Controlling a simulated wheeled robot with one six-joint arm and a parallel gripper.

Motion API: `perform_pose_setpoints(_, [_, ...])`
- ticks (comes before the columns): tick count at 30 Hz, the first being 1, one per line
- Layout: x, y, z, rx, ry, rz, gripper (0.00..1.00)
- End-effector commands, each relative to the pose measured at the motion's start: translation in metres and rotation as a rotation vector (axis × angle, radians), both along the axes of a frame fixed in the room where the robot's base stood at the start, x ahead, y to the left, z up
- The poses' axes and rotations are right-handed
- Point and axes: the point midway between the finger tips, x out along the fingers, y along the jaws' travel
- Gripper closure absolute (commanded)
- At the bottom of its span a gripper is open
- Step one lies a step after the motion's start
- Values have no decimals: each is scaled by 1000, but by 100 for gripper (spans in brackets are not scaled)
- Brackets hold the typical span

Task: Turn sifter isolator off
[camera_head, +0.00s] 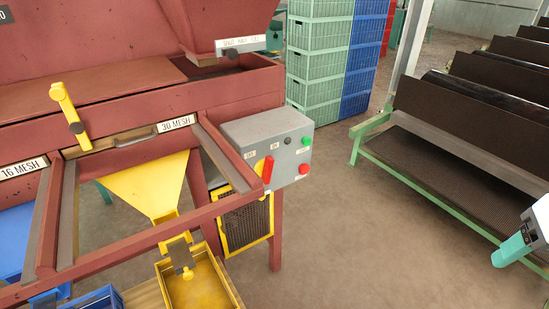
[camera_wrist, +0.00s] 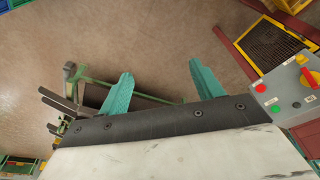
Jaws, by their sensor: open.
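The sifter isolator is a red rotary handle (camera_head: 267,169) on a yellow plate, on the front of a grey control box (camera_head: 255,130) at the right end of the red sifter. In the head view the handle stands roughly upright. It also shows at the right edge of the wrist view (camera_wrist: 310,77), partly cut off. A green button (camera_head: 306,141) and a red button (camera_head: 304,169) sit on the same face, to the right of the handle. My gripper (camera_wrist: 160,86) has teal fingers spread wide with nothing between them. In the head view it is at the far right, well away from the box.
The red sifter frame (camera_head: 130,255) stands left of the box, with a yellow chute (camera_head: 150,183) and yellow bin (camera_head: 205,290). Stacked green crates (camera_head: 315,70) stand behind. A drum sorter with a green frame (camera_head: 430,198) is at right. Floor between is clear.

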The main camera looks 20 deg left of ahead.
Motion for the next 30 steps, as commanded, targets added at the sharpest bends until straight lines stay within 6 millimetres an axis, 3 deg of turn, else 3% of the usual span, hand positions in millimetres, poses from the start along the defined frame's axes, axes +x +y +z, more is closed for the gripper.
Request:
perform_pose_setpoints(5, [92,40,-27,15,-208,103,34])
perform_pose_setpoints(9, [162,95,-50,69,-417,199,34])
perform_pose_setpoints(12, [198,143,-65,132,-562,270,34])
perform_pose_setpoints(15, [220,197,-81,221,-699,343,34])
perform_pose_setpoints(19, [228,265,-100,362,-864,428,34])
perform_pose_setpoints(24, [208,335,-120,563,-1031,510,34])
perform_pose_setpoints(30, [181,373,-130,727,-1138,549,34])
